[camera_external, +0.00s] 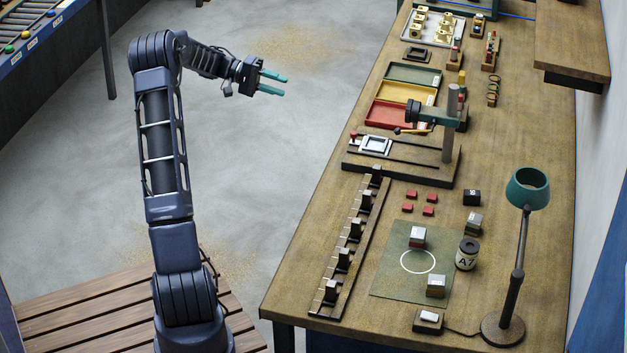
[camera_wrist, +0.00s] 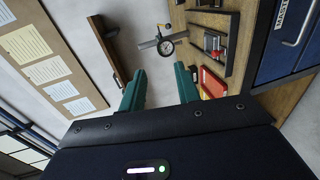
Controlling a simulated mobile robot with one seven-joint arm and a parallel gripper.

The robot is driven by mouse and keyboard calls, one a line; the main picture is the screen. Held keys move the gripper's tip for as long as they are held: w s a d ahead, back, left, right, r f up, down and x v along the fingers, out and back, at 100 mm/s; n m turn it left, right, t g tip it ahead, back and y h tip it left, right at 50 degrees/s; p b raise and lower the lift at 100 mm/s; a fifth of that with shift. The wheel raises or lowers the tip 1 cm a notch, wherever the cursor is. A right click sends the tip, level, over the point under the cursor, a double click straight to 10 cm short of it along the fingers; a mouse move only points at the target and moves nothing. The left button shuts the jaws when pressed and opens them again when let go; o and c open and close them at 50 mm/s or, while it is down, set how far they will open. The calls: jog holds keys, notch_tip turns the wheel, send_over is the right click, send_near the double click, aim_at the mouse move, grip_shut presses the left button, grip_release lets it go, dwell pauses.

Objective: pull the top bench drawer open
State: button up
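My gripper (camera_external: 273,83) is raised over the floor to the left of the workbench (camera_external: 480,140). Its two teal fingers are apart, with nothing between them; the open gripper also shows in the wrist view (camera_wrist: 160,72). At the right edge of the wrist view is a dark blue front (camera_wrist: 283,52) with a metal handle (camera_wrist: 303,28) and a white label, partly cut off. I cannot tell whether it is the top bench drawer. In the external view a dark blue strip (camera_external: 335,343) shows under the bench's near end. No drawer handle shows there. My gripper touches nothing.
A roller conveyor (camera_external: 35,35) is at the upper left.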

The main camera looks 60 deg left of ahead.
notch_tip(320, 180, down, 36)
jog(key=x, duration=1.1)
jog(key=shift+f, duration=0.1)
grip_shut()
